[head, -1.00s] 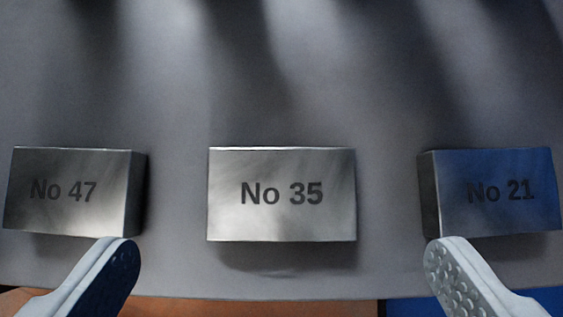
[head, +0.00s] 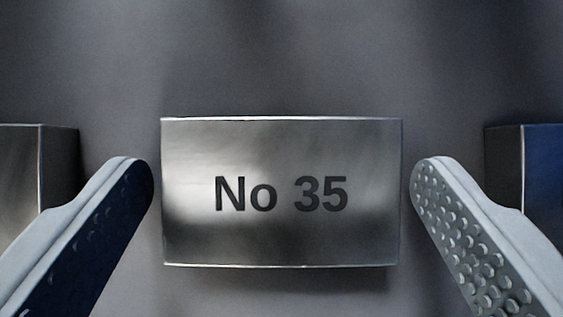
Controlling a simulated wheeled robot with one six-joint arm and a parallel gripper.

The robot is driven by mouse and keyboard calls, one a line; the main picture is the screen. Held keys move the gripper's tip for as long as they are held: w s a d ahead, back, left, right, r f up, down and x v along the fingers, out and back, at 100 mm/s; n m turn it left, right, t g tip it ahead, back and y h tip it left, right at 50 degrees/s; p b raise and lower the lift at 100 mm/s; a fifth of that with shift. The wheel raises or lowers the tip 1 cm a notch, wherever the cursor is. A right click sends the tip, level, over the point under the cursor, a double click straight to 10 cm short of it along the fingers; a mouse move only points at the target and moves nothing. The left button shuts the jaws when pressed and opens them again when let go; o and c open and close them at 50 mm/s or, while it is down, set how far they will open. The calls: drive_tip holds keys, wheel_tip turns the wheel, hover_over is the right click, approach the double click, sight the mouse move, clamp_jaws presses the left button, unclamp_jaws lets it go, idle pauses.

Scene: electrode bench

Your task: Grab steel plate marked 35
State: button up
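The steel plate marked "No 35" (head: 281,235) is a shiny rectangular block in the middle of the head view, its label facing me and upright. My gripper (head: 282,185) is open, with one pale finger to the left of the plate and one to the right. The fingertips are level with the plate's sides in the picture, with a narrow gap on each side. The studded inner pads face inward. I see no contact with the plate.
A second steel block (head: 20,175) is cut off at the left edge, and a third, bluish block (head: 540,165) is cut off at the right edge. Each lies just outside a finger. The grey surface (head: 280,60) above the plate is clear.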

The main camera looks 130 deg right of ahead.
drive_tip(key=c, duration=1.1)
drive_tip(key=shift+r, duration=0.15)
